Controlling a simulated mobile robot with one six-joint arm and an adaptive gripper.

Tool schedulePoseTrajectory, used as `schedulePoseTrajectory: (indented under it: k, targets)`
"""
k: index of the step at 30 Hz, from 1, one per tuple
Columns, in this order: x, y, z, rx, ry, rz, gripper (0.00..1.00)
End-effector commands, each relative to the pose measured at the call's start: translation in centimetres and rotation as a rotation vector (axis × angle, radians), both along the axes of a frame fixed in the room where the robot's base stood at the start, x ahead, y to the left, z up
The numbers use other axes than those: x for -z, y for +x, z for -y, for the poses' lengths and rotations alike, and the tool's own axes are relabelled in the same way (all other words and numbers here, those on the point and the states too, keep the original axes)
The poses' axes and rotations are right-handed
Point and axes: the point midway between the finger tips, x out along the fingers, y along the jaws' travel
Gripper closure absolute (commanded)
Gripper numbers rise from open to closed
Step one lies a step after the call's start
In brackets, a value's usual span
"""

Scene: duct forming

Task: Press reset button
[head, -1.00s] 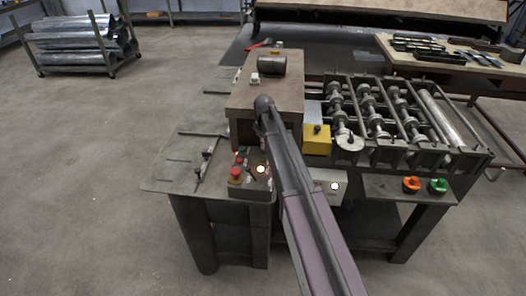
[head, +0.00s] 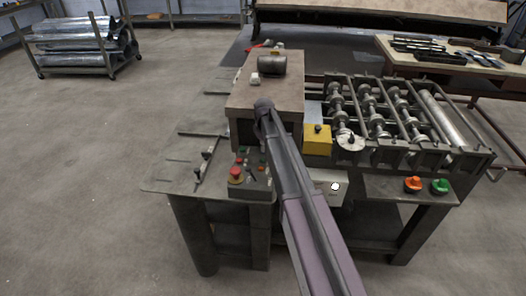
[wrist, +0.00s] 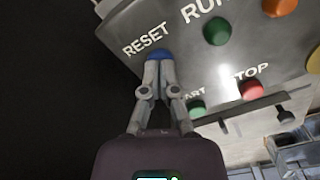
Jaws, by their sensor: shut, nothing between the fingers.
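The blue reset button (wrist: 160,53) is on a grey panel (wrist: 185,62) in the wrist view, beside the printed word RESET. My gripper (wrist: 158,62) is shut and empty, with its fingertips at the blue button, overlapping its lower part. Whether the button is pushed in cannot be told. In the head view my arm reaches over the machine, and my fingers are hidden behind it.
In the wrist view, a green button (wrist: 216,31) and a red button (wrist: 253,90) sit near the reset button. The head view shows a red mushroom button (head: 236,173), a yellow block (head: 317,140) and a roller machine (head: 390,120).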

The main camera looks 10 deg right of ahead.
Motion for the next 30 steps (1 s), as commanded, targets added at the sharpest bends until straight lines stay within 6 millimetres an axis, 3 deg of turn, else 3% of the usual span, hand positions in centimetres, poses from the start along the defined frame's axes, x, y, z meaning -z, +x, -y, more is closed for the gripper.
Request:
schedulePoseTrajectory:
  k: [8, 30]
  targets:
    - [-0.6, 0.0, 0.0, 0.0, 0.0, 0.0, 1.0]
    - [-4.8, 0.0, 0.0, 0.0, 0.0, 0.0, 1.0]
